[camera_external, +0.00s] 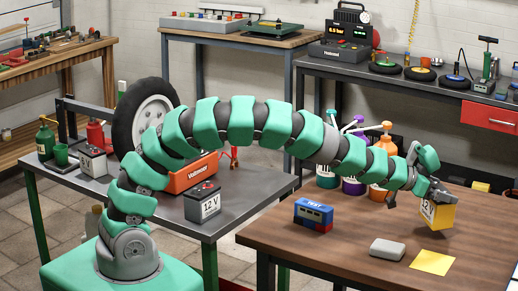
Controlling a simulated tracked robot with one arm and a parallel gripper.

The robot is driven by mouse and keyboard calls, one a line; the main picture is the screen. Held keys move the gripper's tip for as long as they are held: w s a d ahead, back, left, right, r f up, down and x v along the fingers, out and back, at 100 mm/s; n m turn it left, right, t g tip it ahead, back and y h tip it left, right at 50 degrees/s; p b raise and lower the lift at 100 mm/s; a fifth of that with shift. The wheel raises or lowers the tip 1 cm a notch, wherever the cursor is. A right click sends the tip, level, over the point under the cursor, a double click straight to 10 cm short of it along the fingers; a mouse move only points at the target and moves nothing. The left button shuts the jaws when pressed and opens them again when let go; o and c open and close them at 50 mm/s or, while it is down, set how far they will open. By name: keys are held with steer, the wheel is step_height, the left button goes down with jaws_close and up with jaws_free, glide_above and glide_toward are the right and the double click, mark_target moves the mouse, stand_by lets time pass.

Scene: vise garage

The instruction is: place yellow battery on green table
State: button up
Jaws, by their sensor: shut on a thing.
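The yellow battery (441,217), a yellow block with a dark top and a 12V label, is at the right, over the brown wooden table (330,245). My gripper (430,191) is shut on its top, tilted down. I cannot tell whether the battery touches the wood. The green table (252,188), with a grey top and green legs, stands at the left. My arm arches over it and hides part of its top.
The green table holds a grey 12V battery (203,202), another grey battery (93,161), a red Volkonauer case (190,173) and a wheel (146,118). On the wood lie a blue TEST box (313,214), a grey block (387,250) and a yellow sheet (432,262). Coloured bottles (376,178) stand behind.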

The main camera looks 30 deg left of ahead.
steer(key=shift+f+b, duration=0.85)
steer(key=shift+f, duration=0.8)
steer(key=o, duration=1.7)
steer(key=shift+p+v, duration=0.55)
steer(key=shift+v, duration=0.5)
steer(key=shift+p+v, duration=0.95)
steer(key=shift+v, duration=4)
steer(key=shift+a, duration=0.1)
